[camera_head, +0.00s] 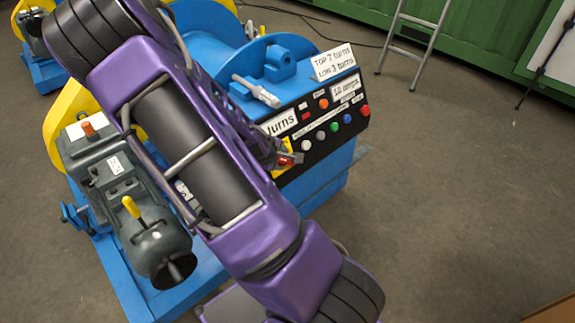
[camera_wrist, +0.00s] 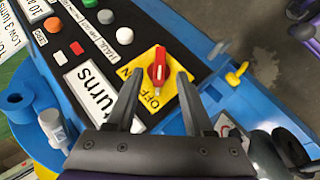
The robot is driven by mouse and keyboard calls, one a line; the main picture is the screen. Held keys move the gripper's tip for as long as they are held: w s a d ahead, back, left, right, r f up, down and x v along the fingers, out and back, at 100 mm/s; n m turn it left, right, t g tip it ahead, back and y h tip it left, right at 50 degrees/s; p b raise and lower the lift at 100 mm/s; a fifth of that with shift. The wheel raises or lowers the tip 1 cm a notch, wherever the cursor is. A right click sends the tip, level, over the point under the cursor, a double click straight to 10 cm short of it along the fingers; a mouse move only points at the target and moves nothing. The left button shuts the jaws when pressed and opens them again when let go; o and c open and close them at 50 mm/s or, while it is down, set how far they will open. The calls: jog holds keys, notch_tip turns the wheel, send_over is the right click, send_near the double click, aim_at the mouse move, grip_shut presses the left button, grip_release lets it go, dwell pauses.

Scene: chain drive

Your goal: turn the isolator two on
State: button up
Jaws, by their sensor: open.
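A red rotary isolator knob (camera_wrist: 157,70) sits on a yellow plate (camera_wrist: 143,62) marked ON and OFF, at the end of a black control panel in the wrist view. The knob's lower end lies beside the word OFF. My gripper (camera_wrist: 159,73) is open, with one finger on each side of the knob; I cannot tell whether either touches it. In the head view my purple arm crosses the machine, and the red knob (camera_head: 285,160) shows only in part near the arm's edge. No number for the isolator is readable.
The black panel (camera_head: 318,133) carries several coloured buttons and white labels, one reading "turns". A yellow-handled lever (camera_wrist: 236,74) stands right of the blue frame edge. A grey motor (camera_head: 148,228) lies left of my arm. Open floor (camera_head: 450,200) lies to the right.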

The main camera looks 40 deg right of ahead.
aim_at(287, 161)
jog(key=b+x, duration=0.1)
jog(key=x, duration=0.6)
jog(key=shift+d, duration=0.15)
grip_shut()
